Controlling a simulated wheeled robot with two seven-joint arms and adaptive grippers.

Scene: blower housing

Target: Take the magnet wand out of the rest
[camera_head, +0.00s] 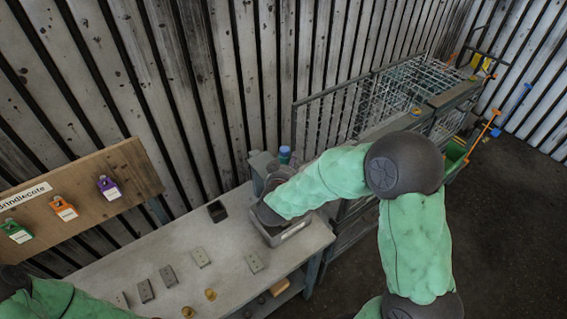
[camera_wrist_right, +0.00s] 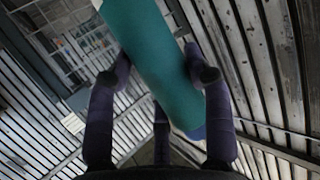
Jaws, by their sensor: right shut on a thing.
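The magnet wand shows in the right wrist view as a thick teal cylinder (camera_wrist_right: 155,62) with a blue end at its lower right. It lies slanted between the dark fingers of my right gripper (camera_wrist_right: 160,78), which is shut on it. In the head view a small blue-teal end (camera_head: 284,154) shows just beyond my right wrist, probably the wand. My right wrist and forearm hide most of the gripper there. A grey upright block (camera_head: 259,163) stands beside it at the table's back; I cannot tell if it is the rest. My left gripper is out of view.
A grey bin (camera_head: 287,236) sits under my right wrist at the table's right end. The grey table (camera_head: 225,235) holds a small black box (camera_head: 217,211), several flat plates and brass pieces. A wooden board (camera_head: 85,195) with coloured tags stands left. A wire cage cart (camera_head: 375,105) stands behind.

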